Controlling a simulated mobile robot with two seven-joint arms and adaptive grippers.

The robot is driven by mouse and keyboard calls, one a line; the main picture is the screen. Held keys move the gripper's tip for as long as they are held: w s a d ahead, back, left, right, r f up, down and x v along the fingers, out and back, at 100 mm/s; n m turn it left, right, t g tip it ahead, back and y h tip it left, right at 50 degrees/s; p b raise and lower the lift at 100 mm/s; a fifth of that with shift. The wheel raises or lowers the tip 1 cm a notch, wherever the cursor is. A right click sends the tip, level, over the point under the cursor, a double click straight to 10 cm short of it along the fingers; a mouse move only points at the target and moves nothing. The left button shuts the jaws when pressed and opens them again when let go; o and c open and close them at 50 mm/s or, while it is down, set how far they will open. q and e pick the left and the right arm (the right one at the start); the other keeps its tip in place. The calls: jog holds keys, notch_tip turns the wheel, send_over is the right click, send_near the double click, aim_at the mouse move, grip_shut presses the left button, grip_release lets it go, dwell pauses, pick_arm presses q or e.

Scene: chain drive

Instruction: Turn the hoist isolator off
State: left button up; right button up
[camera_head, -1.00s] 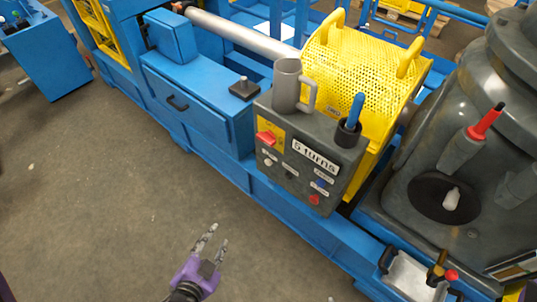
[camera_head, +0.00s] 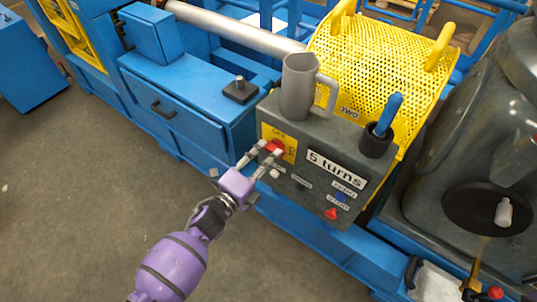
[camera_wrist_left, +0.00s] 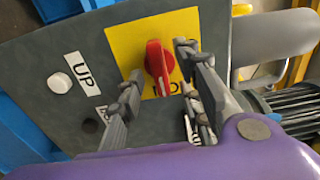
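The isolator is a red knob (camera_head: 272,147) on a yellow plate (camera_head: 289,148), on the front of a dark grey control box (camera_head: 345,145). In the left wrist view the red knob (camera_wrist_left: 157,65) stands roughly upright in the picture on the yellow plate (camera_wrist_left: 125,42). My left gripper (camera_head: 262,153) is at the knob, its arm coming from below. The left wrist view shows its two fingers (camera_wrist_left: 160,65) spread, one on each side of the knob, with gaps visible. I cannot tell whether either finger touches it. My right gripper is not in view.
A grey mug (camera_head: 297,88) and a blue-handled tool in a dark cup (camera_head: 376,138) stand on the box. A white button (camera_wrist_left: 60,83) labelled UP is beside the plate. A red button (camera_head: 331,214) is lower down. The yellow mesh guard (camera_head: 375,60) is behind. Open floor lies front left.

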pick_arm(q)
jog(key=shift+w+d, duration=0.3)
jog(key=shift+w, duration=0.2)
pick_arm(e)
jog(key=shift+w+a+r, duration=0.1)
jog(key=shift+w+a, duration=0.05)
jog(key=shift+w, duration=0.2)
pick_arm(q)
jog(key=shift+c, duration=0.2)
grip_shut()
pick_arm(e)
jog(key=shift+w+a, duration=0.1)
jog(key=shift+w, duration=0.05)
